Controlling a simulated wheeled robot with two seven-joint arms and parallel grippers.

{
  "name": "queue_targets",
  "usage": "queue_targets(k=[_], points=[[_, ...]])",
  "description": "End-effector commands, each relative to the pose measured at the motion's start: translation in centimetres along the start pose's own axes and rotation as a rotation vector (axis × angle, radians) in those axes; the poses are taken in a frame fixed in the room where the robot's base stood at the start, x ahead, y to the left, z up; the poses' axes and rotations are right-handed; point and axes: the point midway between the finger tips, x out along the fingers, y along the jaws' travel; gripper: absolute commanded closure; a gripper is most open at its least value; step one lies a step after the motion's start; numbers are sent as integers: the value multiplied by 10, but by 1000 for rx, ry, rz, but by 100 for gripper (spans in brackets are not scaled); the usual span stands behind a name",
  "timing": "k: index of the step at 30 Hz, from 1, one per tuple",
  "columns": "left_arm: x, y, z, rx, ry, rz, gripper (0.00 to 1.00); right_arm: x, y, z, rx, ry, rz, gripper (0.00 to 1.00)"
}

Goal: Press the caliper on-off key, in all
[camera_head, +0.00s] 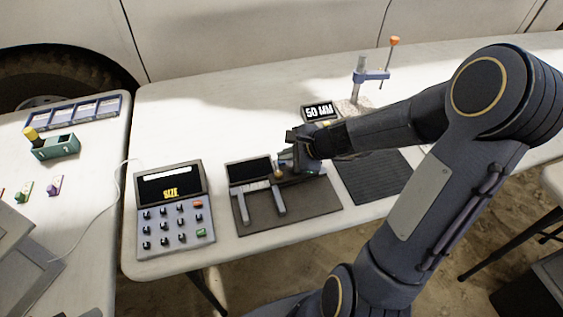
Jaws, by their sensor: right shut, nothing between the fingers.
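The caliper (278,198) lies on a dark mat (310,211) near the middle of the white table. It has two grey jaws pointing to the front and a dark, blank display (250,171) at its left end. My right gripper (286,163) is shut and empty, over the right part of the caliper, beside the display. It hides part of the caliper's bar, and I cannot make out the on-off key or tell whether the fingers touch it. My left gripper is not in view.
A keypad console (208,244) with a screen reading "SIZE" stands left of the mat. A small "50 MM" display (320,111) and a clamp stand (361,79) are behind. A dark ribbed pad (372,181) lies to the right. A second table (88,205) stands at left.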

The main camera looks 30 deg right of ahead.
Motion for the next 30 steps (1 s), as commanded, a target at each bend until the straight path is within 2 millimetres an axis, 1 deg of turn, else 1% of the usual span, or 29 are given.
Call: queue_targets(k=[14,30], points=[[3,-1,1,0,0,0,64,2,2,-2,0,0,0,100],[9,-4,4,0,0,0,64,8,9,-6,7,2,8,100]])
